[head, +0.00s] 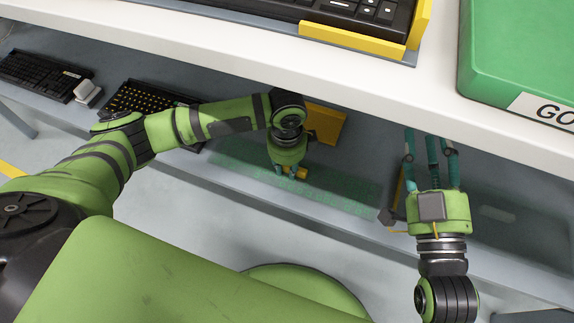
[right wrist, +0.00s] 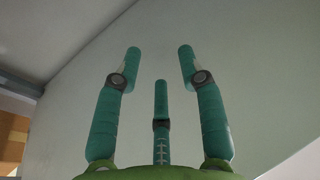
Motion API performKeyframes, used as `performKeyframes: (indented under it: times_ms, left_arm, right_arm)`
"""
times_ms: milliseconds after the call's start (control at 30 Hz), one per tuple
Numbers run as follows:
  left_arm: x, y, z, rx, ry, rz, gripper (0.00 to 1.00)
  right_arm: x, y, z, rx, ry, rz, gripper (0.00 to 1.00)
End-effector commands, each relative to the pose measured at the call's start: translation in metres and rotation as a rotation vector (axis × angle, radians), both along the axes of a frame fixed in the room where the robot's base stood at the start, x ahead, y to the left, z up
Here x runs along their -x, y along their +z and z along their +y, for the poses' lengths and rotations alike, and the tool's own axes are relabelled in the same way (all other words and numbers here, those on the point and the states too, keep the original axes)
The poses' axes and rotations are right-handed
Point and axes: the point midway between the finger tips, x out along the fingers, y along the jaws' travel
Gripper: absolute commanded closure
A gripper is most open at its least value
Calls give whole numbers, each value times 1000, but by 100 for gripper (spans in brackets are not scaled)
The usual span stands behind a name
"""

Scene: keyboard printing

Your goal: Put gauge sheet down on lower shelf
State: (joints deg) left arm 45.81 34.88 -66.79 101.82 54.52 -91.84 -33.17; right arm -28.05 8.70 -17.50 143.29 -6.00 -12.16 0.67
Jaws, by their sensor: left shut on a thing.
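The gauge sheet (head: 345,191) is a long, thin, see-through green sheet with a small yellow grip. It shows in the head view along the front of the grey lower shelf (head: 490,235). My left gripper (head: 290,173) is shut on the sheet, fingers at its yellow grip, pointing down. I cannot tell whether the sheet touches the shelf or hangs just above it. My right gripper (head: 431,140) is open and empty, right of the sheet, its fingers reaching under the upper shelf's edge. Its three spread fingers also show in the right wrist view (right wrist: 160,75).
The white upper shelf (head: 200,55) overhangs the lower one. It carries a keyboard (head: 365,15) in a yellow-edged holder and a green box (head: 515,50). Black keyboards (head: 45,75) lie on the lower shelf at left. A yellow block (head: 327,122) stands behind my left gripper.

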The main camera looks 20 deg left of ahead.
Motion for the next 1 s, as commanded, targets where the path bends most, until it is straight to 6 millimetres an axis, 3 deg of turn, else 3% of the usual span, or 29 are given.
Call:
performKeyframes:
  times_ms: [267,300,333,800,1000]
  left_arm:
    - [0,-2,0,0,1,-1,100]
    - [0,-3,0,0,1,0,64]
    - [0,-3,0,0,1,-1,52]
    - [0,3,0,0,-1,-1,52]
    - [0,18,0,1,0,-1,52]
  right_arm:
    - [-1,-5,-1,8,-5,27,60]
    - [-2,-5,-1,8,-5,28,60]
    - [-1,-5,-1,8,-5,28,60]
    - [-1,-2,-1,3,-3,12,60]
    - [-6,-39,-11,54,-37,207,60]
